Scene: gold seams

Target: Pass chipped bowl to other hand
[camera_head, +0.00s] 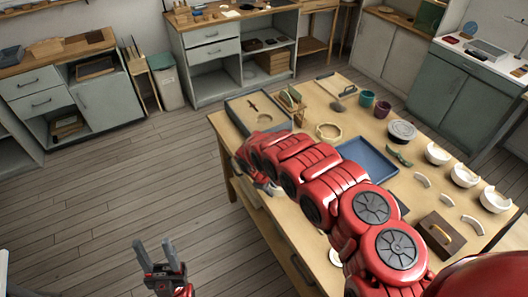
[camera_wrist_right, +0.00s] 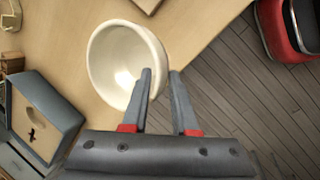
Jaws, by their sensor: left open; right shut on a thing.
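The cream-white bowl (camera_wrist_right: 112,62) is in the right wrist view, tilted with its hollow partly facing the camera. My right gripper (camera_wrist_right: 160,75) is shut on its rim, one finger inside the bowl and one outside. I cannot make out a chip on it. In the head view my red right arm reaches across the table to its left edge, and I cannot make out the held bowl there. My left gripper (camera_head: 153,243) is open and empty over the floor, left of the table and well apart from the bowl.
The wooden table (camera_head: 300,226) holds a blue tray (camera_head: 368,158), a wooden ring (camera_head: 328,131), cups (camera_head: 367,99) and a grey round lid (camera_head: 402,131). Several white bowls (camera_head: 437,153) and shards stand on its right side. The floor (camera_head: 120,185) left of the table is clear.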

